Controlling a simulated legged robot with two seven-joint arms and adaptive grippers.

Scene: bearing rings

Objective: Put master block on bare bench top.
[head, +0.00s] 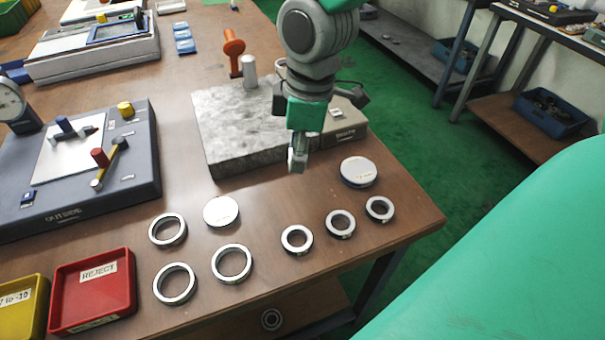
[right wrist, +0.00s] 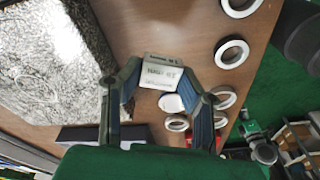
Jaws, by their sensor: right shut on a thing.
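My right gripper (head: 298,148) reaches down from the top of the head view, at the front right edge of the grey stone plate. It is shut on the master block (right wrist: 161,73), a small silvery block with printed text. The block shows clearly between the two fingers (right wrist: 160,90) in the right wrist view. In the head view the block (head: 296,162) is small and partly covered by the fingers. It appears held above the brown bench top (head: 405,205); the exact height is hard to tell. My left gripper is not in view.
Several metal rings (head: 297,240) and two round discs (head: 221,211) lie across the bench front. The stone plate (head: 225,150) and a grey-brown box (head: 345,125) stand behind. A red reject tray (head: 92,290) and dark gauge base (head: 130,190) are left.

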